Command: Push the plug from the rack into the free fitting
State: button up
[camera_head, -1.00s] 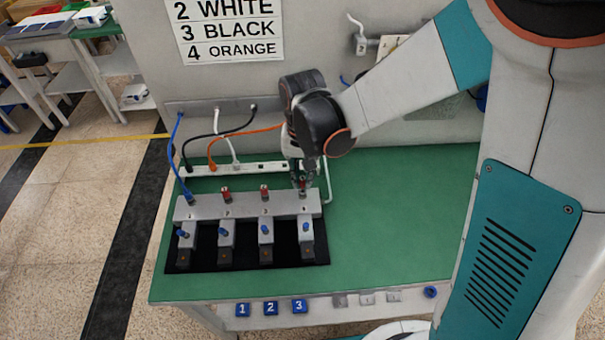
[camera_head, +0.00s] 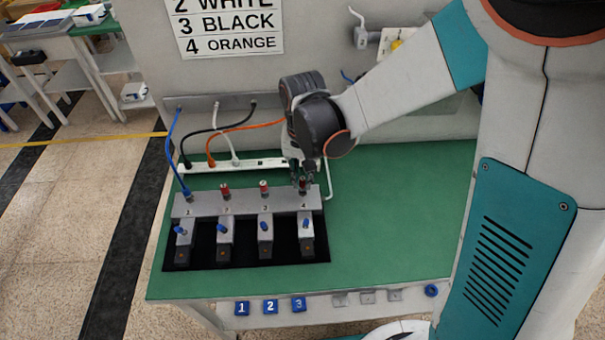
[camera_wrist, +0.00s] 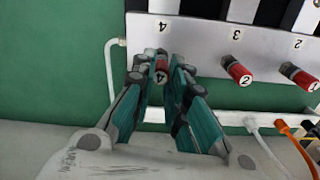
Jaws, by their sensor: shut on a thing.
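A grey block (camera_head: 248,204) with numbered fittings lies on the black mat. In the head view my gripper (camera_head: 300,178) is just above and behind that fitting. I cannot tell how deep the plug sits. Red plugs stand at fittings 3 (camera_wrist: 237,70) and 2 (camera_wrist: 299,76). A blue cable (camera_head: 171,150) runs to fitting 1.
A white strip (camera_head: 250,164) with black, white and orange cables lies behind the block. Small blue levers (camera_head: 264,227) stand on the block's front arms. Blue numbered tags (camera_head: 270,307) hang on the table's front edge. The green table (camera_head: 400,220) is clear on the right.

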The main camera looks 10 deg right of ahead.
aim_at(303, 179)
jog(key=shift+f+b, duration=0.3)
jog(key=shift+f, duration=0.15)
jog(key=o, duration=0.8)
jog(key=shift+s+r, duration=0.1)
jog(key=shift+r, duration=3.7)
